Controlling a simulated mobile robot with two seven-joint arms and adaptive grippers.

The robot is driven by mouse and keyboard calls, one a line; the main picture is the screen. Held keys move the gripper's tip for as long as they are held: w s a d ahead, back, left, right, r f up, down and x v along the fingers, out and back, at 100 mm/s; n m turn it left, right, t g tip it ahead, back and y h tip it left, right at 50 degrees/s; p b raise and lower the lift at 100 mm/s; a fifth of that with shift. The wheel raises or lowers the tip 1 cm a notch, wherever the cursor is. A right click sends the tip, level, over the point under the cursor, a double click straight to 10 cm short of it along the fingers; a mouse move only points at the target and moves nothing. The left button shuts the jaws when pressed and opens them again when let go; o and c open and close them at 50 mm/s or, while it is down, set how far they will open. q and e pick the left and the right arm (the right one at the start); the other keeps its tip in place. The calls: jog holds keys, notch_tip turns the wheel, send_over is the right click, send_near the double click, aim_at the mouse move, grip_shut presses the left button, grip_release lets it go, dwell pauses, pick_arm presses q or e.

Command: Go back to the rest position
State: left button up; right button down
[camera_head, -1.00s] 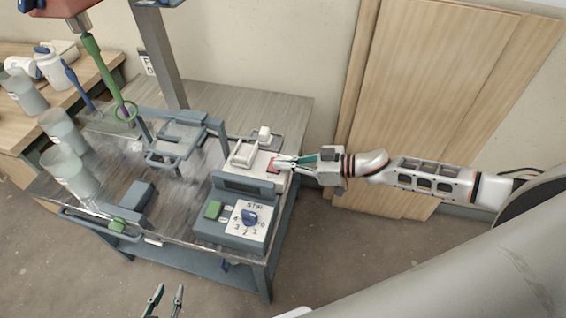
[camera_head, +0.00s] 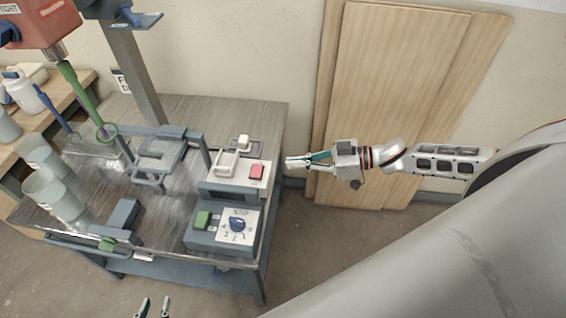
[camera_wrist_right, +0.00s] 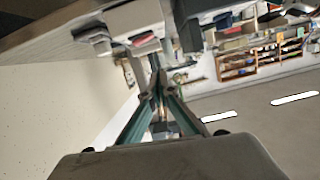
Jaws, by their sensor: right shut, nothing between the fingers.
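My right gripper (camera_head: 292,161) is shut and empty, held in the air just right of the table's control panel. It is apart from the red button (camera_head: 257,172) on the white plate. In the right wrist view its two green-sided fingers (camera_wrist_right: 157,78) meet at the tips. My left gripper (camera_head: 154,306) shows only its fingertips at the bottom edge of the head view. They stand apart with nothing visible between them.
The table (camera_head: 255,115) carries a control box with a green button (camera_head: 203,219) and a blue dial (camera_head: 237,225). Wooden panels (camera_head: 400,80) lean on the wall behind my right arm.

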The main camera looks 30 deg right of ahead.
jog(key=shift+s+d+r, duration=0.1)
jog(key=shift+d, duration=0.05)
dwell(0.4)
jog(key=w+a+m+t+h, duration=0.1)
jog(key=w+a+t+h, duration=0.1)
jog(key=a+t+h, duration=0.5)
jog(key=s+d+f+m+g+h, duration=0.25)
jog(key=s+d+g+h, duration=0.65)
jog(key=s+d, duration=0.8)
jog(key=a+f+m+t+y, duration=0.2)
jog(key=a+f+t+y, duration=0.2)
jog(key=a+f, duration=1)
jog(key=a+y, duration=0.2)
jog(key=a, duration=0.1)
jog(key=shift+w+a+t, duration=0.25)
jog(key=shift+w+t, duration=0.05)
jog(key=shift+w, duration=0.05)
